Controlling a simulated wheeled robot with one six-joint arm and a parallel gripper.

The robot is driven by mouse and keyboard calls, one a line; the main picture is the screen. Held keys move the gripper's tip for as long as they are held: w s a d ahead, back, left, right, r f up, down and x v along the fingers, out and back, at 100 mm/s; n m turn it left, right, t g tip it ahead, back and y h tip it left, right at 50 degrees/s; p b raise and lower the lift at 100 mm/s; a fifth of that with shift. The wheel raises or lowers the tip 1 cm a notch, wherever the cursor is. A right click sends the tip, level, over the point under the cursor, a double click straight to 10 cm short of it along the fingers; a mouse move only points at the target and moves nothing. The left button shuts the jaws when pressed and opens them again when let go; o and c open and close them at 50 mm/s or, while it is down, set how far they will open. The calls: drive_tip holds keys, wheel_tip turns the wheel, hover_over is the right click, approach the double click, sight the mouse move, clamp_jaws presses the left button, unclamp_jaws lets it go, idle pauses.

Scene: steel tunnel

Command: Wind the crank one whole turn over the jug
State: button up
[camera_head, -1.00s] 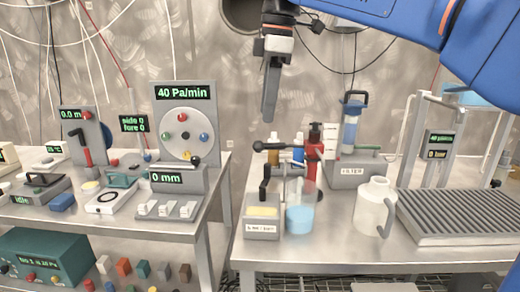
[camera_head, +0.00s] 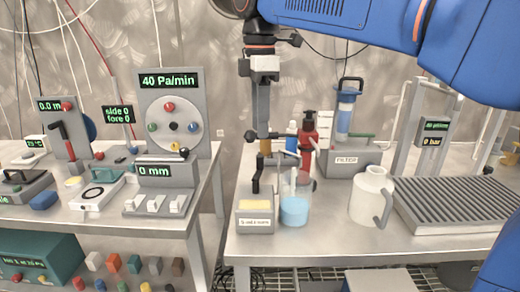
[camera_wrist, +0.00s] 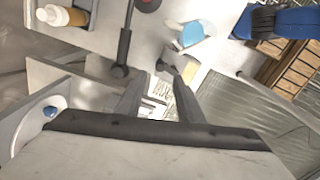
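I cannot tell for certain which is the crank. My gripper (camera_head: 263,146) points down by the rod's left end, above the handle. In the wrist view its fingers (camera_wrist: 160,80) are apart, nothing clearly held.
A white jug (camera_head: 370,196) stands right of the clear jug, before the filter unit (camera_head: 350,160). A ribbed grey tray (camera_head: 455,203) covers the bench's right. An amber bottle (camera_wrist: 62,16) stands near the rod. A gap separates the left bench. The front edge is partly clear.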

sight(260, 156)
wheel_tip(260, 156, down, 7)
drive_tip(key=shift+f, duration=0.2)
idle(0.3)
clamp_jaws()
